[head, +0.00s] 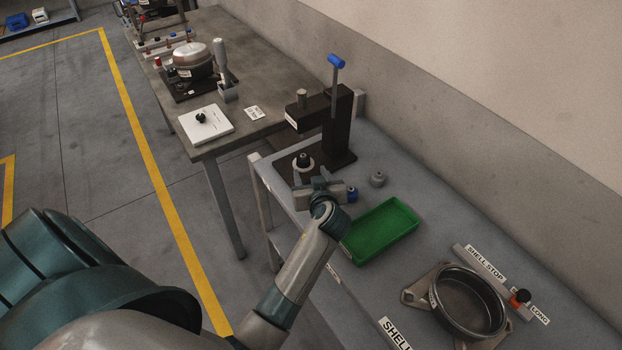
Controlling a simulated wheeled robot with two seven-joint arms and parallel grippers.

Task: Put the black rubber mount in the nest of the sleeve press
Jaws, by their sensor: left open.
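The sleeve press (343,130) stands on the grey bench, its lever raised and topped by a blue handle. Its nest (304,176) is a pale ring at the front of the dark base. A small black piece, which looks like the black rubber mount (303,160), sits upright in this ring; how deep it sits I cannot tell. My left gripper (318,183) is open just in front of the nest, apart from the mount as far as I can see. The wrist hides part of the fingers and the bench below. My right gripper is out of view.
A green tray (381,232) lies right of my left wrist, looking empty. A small grey sleeve-like part (377,179) stands behind it. A round metal shell (467,303) sits at the lower right. A farther table holds a white plate (207,124) and a compressor (193,62).

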